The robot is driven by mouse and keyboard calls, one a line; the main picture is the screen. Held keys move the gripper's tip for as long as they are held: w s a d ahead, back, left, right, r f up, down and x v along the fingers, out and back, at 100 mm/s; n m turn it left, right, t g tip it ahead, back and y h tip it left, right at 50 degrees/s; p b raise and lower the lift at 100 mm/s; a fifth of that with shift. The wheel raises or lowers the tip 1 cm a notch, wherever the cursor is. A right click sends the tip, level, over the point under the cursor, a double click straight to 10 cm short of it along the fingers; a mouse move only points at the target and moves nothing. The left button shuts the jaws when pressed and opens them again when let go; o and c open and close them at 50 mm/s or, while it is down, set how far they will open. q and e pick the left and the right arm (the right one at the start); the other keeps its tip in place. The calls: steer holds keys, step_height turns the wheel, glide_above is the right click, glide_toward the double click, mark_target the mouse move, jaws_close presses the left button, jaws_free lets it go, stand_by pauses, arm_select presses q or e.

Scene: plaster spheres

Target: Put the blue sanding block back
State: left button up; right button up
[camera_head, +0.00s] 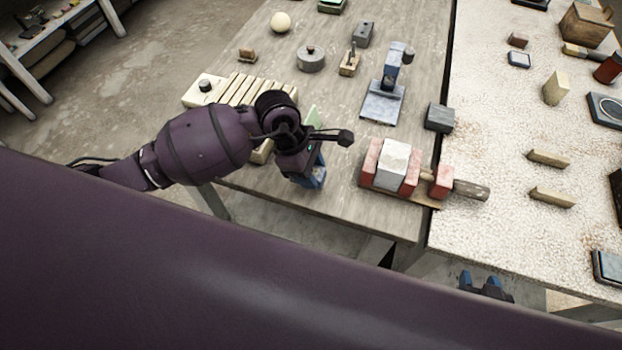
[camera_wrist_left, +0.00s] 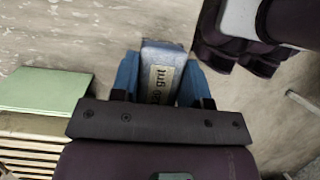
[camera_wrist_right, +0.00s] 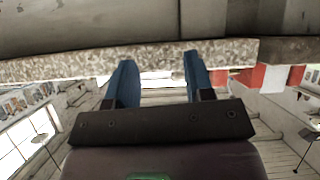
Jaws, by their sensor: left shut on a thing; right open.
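The blue sanding block (camera_wrist_left: 163,57), with a "grit" label on its face, is between the blue fingers of my left gripper (camera_wrist_left: 160,80) in the left wrist view. That gripper is shut on it. In the head view my left gripper (camera_head: 314,178) is low over the front edge of the wooden table, and the block is mostly hidden there by the arm and fingers. My right gripper (camera_head: 486,284) is open and empty by the front edge of the pale table. In the right wrist view its fingers (camera_wrist_right: 160,80) are apart.
A slatted cream rack (camera_head: 240,90) and a green block (camera_wrist_left: 45,90) are beside my left gripper. Red and white blocks (camera_head: 392,163) stand to its right, with a blue-grey stand (camera_head: 382,103) behind. The pale speckled table (camera_head: 490,130) holds scattered blocks.

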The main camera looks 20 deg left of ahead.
arm_select(q)
step_height(320, 180, down, 4)
steer(key=shift+f, duration=0.1)
arm_select(e)
steer(key=shift+s+d+f, duration=0.15)
steer(key=shift+s+f, duration=0.25)
steer(key=shift+s, duration=0.15)
arm_select(q)
steer(key=shift+f, duration=0.2)
steer(key=o, duration=1)
steer(key=shift+c, duration=0.2)
steer(key=shift+r, duration=0.1)
arm_select(e)
steer(key=shift+w+r, duration=0.3)
steer(key=shift+w, duration=0.25)
steer(key=shift+r, duration=0.1)
